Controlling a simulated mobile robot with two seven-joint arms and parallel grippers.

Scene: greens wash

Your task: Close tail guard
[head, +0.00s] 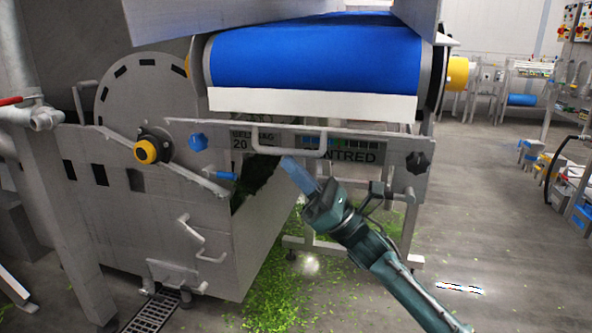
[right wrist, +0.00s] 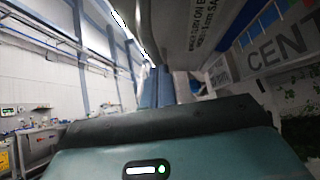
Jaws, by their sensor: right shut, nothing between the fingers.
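The tail guard looks like the grey framed panel (head: 385,147) below the blue belt, with a U-shaped handle (head: 303,143) on its front. A black star knob (head: 416,162) is at its right end and a blue knob (head: 197,142) at its left. My right gripper (head: 291,166) is shut and empty, its blue fingers pointing up and left just below the handle; I cannot tell if they touch it. In the right wrist view the fingers (right wrist: 155,88) are close together, with a lettered panel (right wrist: 275,45) to the right. My left gripper is not in view.
The blue belt (head: 315,55) runs above the panel. The grey machine housing (head: 150,215) fills the left side. Green leaf scraps (head: 285,295) cover the floor below, beside a drain grate (head: 152,312). Open floor (head: 490,220) lies to the right, before a shelf rack (head: 565,150).

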